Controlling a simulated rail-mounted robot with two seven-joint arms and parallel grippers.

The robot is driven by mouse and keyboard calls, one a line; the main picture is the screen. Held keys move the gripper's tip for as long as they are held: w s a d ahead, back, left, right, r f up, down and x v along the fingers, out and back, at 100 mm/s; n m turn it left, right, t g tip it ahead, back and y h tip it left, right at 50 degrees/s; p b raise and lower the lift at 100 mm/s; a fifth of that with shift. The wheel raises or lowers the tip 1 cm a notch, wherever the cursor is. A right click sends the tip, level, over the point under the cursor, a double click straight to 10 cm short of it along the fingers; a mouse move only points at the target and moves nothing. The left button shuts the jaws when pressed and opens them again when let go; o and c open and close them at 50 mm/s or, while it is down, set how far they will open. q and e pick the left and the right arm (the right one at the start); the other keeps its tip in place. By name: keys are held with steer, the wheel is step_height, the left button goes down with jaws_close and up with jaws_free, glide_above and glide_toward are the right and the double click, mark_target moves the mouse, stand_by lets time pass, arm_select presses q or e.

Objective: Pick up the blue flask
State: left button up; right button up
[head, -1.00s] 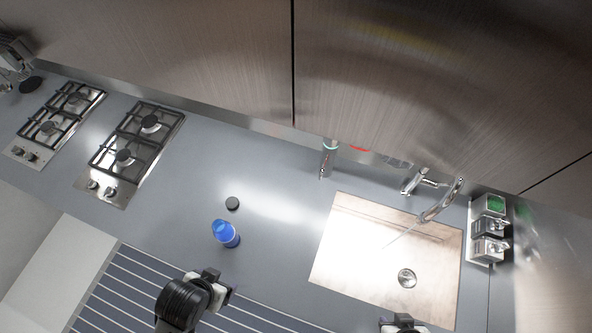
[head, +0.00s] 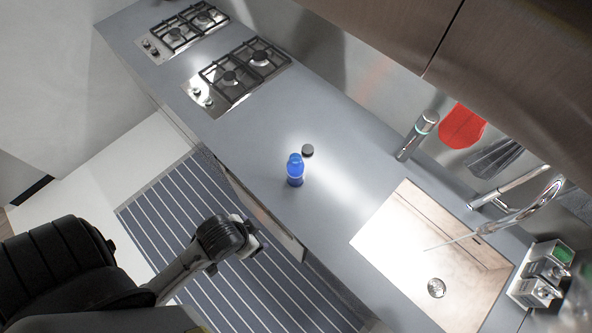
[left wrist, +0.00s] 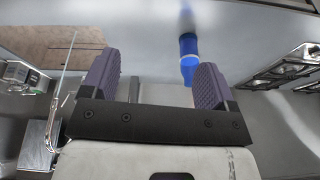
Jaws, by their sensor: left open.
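The blue flask (head: 295,171) stands on the grey counter, left of the sink. My left gripper (head: 256,238) is below and to the left of it in the head view, out over the striped runner and apart from the flask. In the left wrist view, the two purple-grey fingers (left wrist: 156,80) are wide apart with nothing between them. There the flask (left wrist: 188,58) shows beyond the fingers, close to the right-hand one, which hides none of its upper body. My right gripper is not in view.
A small dark disc (head: 307,151) lies just behind the flask. Two gas hobs (head: 237,75) are at the upper left, and the sink (head: 385,218) with its tap (head: 510,205) is at the right. The counter's front edge lies between my left gripper and the flask.

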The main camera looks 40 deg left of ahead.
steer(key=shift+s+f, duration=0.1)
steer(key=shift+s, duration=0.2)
